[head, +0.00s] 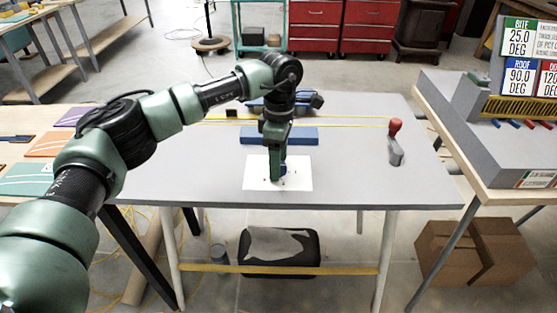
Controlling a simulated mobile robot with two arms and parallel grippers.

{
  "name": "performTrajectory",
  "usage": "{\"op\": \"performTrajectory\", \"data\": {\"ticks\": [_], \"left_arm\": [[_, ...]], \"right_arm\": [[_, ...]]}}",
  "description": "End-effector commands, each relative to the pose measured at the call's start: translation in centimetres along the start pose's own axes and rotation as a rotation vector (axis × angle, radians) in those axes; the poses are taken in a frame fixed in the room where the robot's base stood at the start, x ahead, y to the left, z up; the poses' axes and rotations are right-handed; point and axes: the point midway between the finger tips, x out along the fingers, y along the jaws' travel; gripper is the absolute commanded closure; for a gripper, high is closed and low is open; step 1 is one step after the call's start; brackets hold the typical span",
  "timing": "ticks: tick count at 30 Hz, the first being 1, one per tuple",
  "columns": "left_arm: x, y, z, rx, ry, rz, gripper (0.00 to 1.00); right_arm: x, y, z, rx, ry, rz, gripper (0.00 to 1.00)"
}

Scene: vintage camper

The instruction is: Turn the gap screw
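My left gripper (278,174) points straight down at the middle of the grey table, with its fingertips at a white sheet (303,178). Small dark and blue bits show right at the fingertips. They are too small to make out, and I cannot pick out the gap screw for certain; the fingers may hide it. Whether the fingers are open or shut on something does not show. My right gripper is not in view.
A blue block (307,135) lies just behind the sheet, with a blue-and-black device (308,99) behind it. A red-topped grey tool (396,142) stands at the right. The grey table (350,185) is clear around the sheet. A side table with signs (520,40) stands at the right.

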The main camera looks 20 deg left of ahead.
Motion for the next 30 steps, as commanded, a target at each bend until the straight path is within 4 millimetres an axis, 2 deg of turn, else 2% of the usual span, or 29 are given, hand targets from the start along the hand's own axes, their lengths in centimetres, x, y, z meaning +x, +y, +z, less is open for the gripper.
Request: {"op": "performTrajectory", "data": {"ticks": [5, 18, 22, 30], "left_arm": [[-0.5, 0.0, 0.0, 0.0, 0.001, 0.001, 0.4], [-7.0, 0.1, 0.1, -0.001, -0.001, 0.001, 0.4], [-7.7, 0.0, 0.0, 0.0, 0.0, 0.0, 0.4], [-7.8, 0.0, 0.0, 0.0, 0.0, 0.0, 0.4]], "right_arm": [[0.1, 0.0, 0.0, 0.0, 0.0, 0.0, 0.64], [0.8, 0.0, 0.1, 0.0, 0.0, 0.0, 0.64], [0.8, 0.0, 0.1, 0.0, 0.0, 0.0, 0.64], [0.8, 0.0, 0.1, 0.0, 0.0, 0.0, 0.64]]}}
